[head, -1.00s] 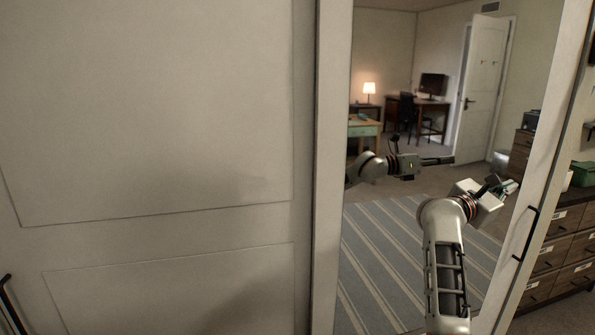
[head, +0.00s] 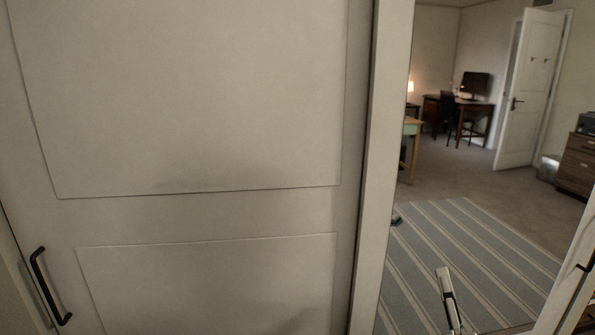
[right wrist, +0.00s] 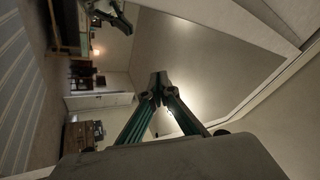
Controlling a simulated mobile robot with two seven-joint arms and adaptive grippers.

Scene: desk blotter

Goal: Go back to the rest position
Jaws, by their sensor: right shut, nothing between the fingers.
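My right gripper (right wrist: 159,90) shows in the right wrist view, with its two teal-sided fingers meeting at the tips and nothing between them. In the head view, a slim pale and dark part of my right arm (head: 449,295) shows low at the right, in front of the striped rug. My left gripper does not clearly show in the head view. A gripper-like dark shape (right wrist: 108,15) at the top of the right wrist view may be a reflection; I cannot tell.
A large pale panelled door (head: 190,220) with a black handle (head: 46,287) fills the left. Beside its upright frame (head: 378,170), a seemingly mirrored panel shows a striped rug (head: 480,245), a desk with a monitor (head: 474,84) and a white door (head: 527,90). The rug area looks clear.

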